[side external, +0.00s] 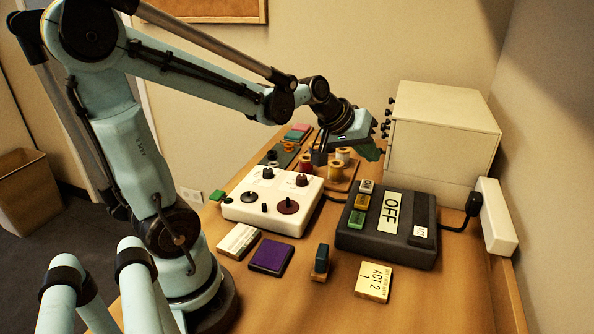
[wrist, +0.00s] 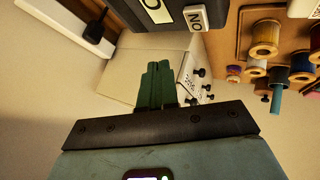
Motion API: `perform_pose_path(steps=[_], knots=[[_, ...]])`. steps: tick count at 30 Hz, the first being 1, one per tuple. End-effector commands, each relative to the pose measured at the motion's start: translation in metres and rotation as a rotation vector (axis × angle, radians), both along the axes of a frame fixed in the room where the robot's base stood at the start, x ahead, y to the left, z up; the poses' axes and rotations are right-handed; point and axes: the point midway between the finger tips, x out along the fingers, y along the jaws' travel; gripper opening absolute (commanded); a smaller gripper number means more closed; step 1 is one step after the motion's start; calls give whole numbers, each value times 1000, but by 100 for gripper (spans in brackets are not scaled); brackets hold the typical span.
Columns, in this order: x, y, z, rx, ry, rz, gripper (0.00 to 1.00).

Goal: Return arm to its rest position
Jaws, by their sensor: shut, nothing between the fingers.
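My arm reaches out over the table from the left in the side external view. My gripper (side external: 370,153) is raised above the back of the table, in front of the cream drawer cabinet (side external: 445,130). The cabinet also shows behind the fingers in the wrist view (wrist: 132,70).
Below are a white control box (side external: 262,213) with knobs, a black box (side external: 387,252) reading OFF, and thread spools (side external: 342,155). A purple pad (side external: 271,256), a stamp (side external: 321,261) and an ACT 2 card (side external: 374,281) lie in front. The table's front edge is clear.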

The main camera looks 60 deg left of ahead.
Motion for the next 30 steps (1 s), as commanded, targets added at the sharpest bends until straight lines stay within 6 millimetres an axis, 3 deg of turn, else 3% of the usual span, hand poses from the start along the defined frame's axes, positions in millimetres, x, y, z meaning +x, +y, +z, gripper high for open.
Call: perform_pose_path(steps=[1,6,15,30], knots=[[-12,-15,1,36,15,-47,0],[-53,-50,0,181,61,-202,0],[-108,-79,-13,383,107,-404,0],[-117,-82,-17,424,114,-441,0]])
